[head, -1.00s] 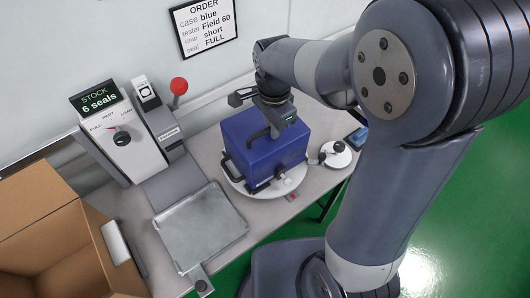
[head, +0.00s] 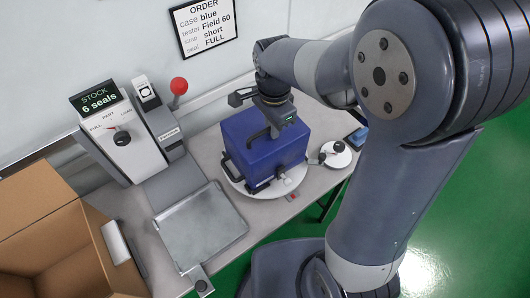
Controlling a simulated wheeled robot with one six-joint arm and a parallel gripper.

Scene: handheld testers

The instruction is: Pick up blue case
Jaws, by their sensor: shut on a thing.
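The blue case (head: 268,152) is a box with dark handles and latches. It stands upright on a round white turntable (head: 238,181) on the table, and I cannot tell whether it touches the turntable or is slightly above it. My gripper (head: 268,126) is over the top of the case, pointing down, shut at the dark top handle. The fingertips are partly hidden by the gripper body and the handle.
A grey tray (head: 203,228) lies left of the case. A seal machine (head: 130,137) with a red-knobbed lever stands at the back left. An open cardboard box (head: 62,232) is at the far left. A small round white device (head: 337,154) sits at right.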

